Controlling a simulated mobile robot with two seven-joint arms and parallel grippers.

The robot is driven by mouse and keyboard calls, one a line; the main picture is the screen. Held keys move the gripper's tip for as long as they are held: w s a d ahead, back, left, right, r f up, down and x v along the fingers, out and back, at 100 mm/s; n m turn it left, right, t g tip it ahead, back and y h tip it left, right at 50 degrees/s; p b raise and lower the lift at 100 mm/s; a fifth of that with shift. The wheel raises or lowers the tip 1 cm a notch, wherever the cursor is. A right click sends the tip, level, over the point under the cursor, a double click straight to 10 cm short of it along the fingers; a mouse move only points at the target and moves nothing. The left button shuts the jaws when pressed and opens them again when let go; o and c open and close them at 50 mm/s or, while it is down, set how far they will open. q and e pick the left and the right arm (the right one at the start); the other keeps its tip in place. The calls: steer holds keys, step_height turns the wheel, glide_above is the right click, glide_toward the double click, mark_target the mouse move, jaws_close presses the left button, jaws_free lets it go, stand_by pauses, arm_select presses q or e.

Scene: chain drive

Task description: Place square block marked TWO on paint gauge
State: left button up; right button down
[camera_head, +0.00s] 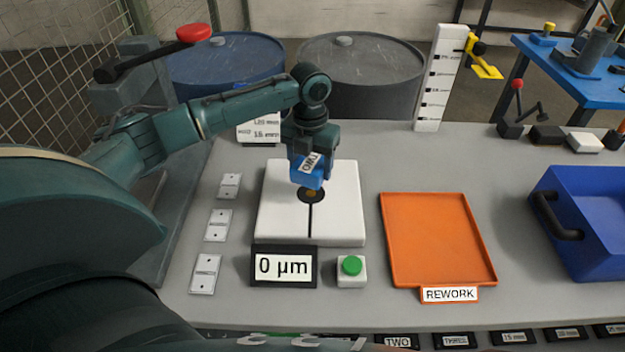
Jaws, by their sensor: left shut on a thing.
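The blue square block marked TWO (308,177) is held in my left gripper (312,160), which points down and is shut on it. The block is above the white paint gauge (338,225), over the black round spot (311,195) on its plate. I cannot tell whether the block touches the gauge. The gauge display (284,267) reads 0 µm, and a green button (351,265) sits to its right. My right gripper is not in view.
An orange REWORK tray (440,283) lies right of the gauge, empty. A blue bin (590,262) stands at the right edge. Small white plates (217,225) lie left of the gauge. A white height scale (430,110) stands at the back. The table between gauge and tray is clear.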

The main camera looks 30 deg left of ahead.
arm_select(q)
step_height(320, 180, down, 5)
steer(key=shift+r, duration=0.2)
steer(key=shift+f, duration=0.35)
steer(key=shift+f, duration=0.15)
steer(key=o, duration=1.2)
steer(key=shift+o, duration=0.2)
